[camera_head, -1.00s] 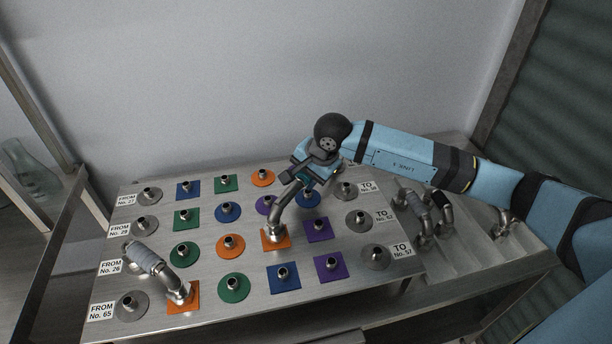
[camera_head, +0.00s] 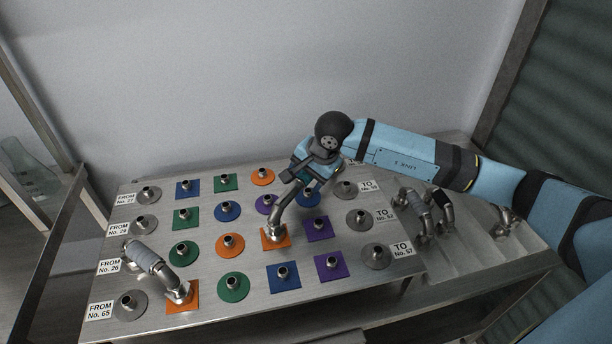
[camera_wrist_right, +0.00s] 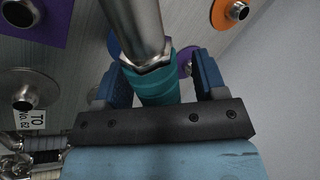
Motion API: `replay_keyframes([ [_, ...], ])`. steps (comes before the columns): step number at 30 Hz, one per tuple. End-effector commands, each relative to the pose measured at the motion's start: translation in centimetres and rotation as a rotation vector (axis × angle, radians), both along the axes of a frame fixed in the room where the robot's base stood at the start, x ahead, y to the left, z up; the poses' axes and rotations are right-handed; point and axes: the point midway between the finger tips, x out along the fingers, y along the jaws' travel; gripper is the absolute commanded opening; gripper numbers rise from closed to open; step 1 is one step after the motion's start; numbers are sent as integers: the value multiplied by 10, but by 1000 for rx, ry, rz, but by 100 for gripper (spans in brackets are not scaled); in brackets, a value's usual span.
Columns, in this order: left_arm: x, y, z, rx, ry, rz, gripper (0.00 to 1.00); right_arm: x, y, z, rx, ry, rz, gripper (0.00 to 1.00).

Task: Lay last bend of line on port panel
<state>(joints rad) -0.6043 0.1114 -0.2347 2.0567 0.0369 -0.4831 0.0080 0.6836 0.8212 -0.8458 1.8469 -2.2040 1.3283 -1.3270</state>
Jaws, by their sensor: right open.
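The port panel (camera_head: 210,305) is a metal plate with rows of stubs on coloured squares and discs. A metal bend with a teal sleeve (camera_wrist_right: 158,88) stands with its lower end on the stub of an orange square (camera_head: 276,240). Its other end is hidden under my right gripper (camera_head: 297,182). The right gripper is open, its fingers on either side of the teal sleeve with gaps in the wrist view. Another bend with a grey sleeve (camera_head: 148,258) joins the FROM No. 26 stub to a lower orange square (camera_head: 181,300). My left gripper is not in view.
Several spare bends (camera_head: 425,215) lie in a metal tray (camera_head: 465,262) right of the panel. Grey TO stubs (camera_head: 376,256) line the panel's right side. A glass vessel (camera_head: 28,168) stands at far left. A wall rises behind the panel.

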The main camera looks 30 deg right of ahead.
Motion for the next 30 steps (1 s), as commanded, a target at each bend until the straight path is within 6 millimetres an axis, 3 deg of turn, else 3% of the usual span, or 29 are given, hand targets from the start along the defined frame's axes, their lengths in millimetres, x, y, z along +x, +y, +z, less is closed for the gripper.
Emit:
replay_keyframes([
  [16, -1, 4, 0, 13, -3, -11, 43, -36, -23, 106, -1, -6, -1, 65],
  [21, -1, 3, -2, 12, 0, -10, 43, -42, -26, 121, -1, -4, -1, 65],
  [30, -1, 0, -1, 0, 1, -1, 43, -44, -26, 124, 1, -3, 0, 65],
])
